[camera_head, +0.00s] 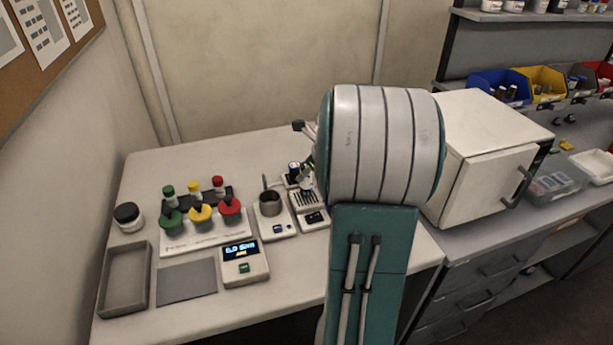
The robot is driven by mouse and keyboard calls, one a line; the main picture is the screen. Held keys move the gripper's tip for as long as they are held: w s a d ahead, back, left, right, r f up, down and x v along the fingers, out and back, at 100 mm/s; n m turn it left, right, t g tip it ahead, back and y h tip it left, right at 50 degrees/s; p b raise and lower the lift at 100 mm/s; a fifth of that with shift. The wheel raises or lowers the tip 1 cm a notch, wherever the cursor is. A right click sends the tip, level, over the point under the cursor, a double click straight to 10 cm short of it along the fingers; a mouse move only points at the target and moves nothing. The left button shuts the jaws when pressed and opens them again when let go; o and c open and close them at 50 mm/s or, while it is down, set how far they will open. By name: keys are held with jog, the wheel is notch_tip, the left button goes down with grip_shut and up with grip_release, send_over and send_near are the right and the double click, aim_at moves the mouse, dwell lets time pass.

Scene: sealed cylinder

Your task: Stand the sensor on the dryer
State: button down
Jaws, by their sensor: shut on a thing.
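My gripper (308,179) is largely hidden behind my own arm, with only its left edge showing. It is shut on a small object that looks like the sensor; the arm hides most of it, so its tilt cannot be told. Just below is a small white device with dark slots (306,201), which looks like the dryer. Whether the held object touches it cannot be told. A small dark-topped item (294,169) stands just left of the gripper.
A white oven-like box (490,160) stands right.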

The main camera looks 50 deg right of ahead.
jog(key=shift+a+f, duration=0.15)
jog(key=shift+f, duration=0.4)
jog(key=shift+f, duration=0.1)
jog(key=shift+c, duration=1.5)
grip_release()
jog(key=shift+s+r, duration=0.2)
jog(key=shift+r, duration=0.2)
jog(key=v, duration=1.1)
jog(key=shift+r, duration=0.2)
